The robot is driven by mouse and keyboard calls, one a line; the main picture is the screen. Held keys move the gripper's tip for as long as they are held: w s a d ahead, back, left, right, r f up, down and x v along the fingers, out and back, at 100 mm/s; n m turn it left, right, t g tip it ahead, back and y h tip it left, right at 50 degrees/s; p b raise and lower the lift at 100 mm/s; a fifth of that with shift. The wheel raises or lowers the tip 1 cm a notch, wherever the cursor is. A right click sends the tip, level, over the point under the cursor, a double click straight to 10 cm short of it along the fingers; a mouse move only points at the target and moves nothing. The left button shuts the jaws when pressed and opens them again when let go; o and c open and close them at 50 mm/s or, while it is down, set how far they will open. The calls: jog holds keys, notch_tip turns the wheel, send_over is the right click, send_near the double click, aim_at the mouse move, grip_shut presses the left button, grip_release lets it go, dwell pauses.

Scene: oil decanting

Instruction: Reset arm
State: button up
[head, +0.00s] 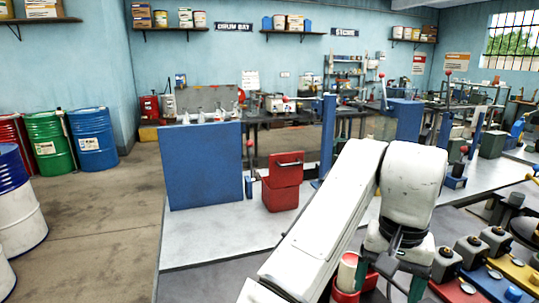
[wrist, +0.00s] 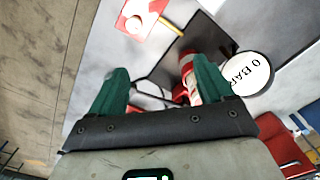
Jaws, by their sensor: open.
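My gripper (head: 392,284) hangs at the lower right of the head view, below my white arm. Its two green fingers are spread apart, and in the wrist view (wrist: 160,80) nothing is clamped between them. A red and white cylinder (wrist: 187,68) shows behind the right finger in the wrist view, partly hidden; I cannot tell how far below it is. A round white dial marked "0 BAR" (wrist: 248,73) lies right of the fingers. In the head view a cream cylinder in a red holder (head: 347,272) stands just left of the gripper, partly hidden by my arm.
A blue panel (head: 202,165) and a red box (head: 282,186) stand on the pale platform (head: 215,245). Several square units with black knobs (head: 470,250) line the lower right. Drums (head: 94,140) stand at the left. The brown floor (head: 110,230) between drums and platform is clear.

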jog(key=s+d+f+t+h, duration=0.1)
jog(key=s+d+f+h, duration=0.25)
jog(key=d+f, duration=0.45)
jog(key=s+d+f+t+h, duration=0.2)
jog(key=s+d+f, duration=0.3)
jog(key=d, duration=0.6)
jog(key=s+a+f+n+y, duration=0.1)
jog(key=s+a+f, duration=0.2)
jog(key=s+f, duration=0.3)
jog(key=s+a+f+n+g+y, duration=0.1)
jog(key=s+a+f+n+y, duration=0.1)
jog(key=s+a+f, duration=0.2)
jog(key=s+a+f+n+g+y, duration=0.1)
jog(key=s+a+f, duration=0.3)
jog(key=s+f, duration=0.4)
jog(key=s+y, duration=0.1)
jog(key=s, duration=0.1)
jog(key=shift+s+a+n, duration=0.25)
jog(key=shift+s+n, duration=0.15)
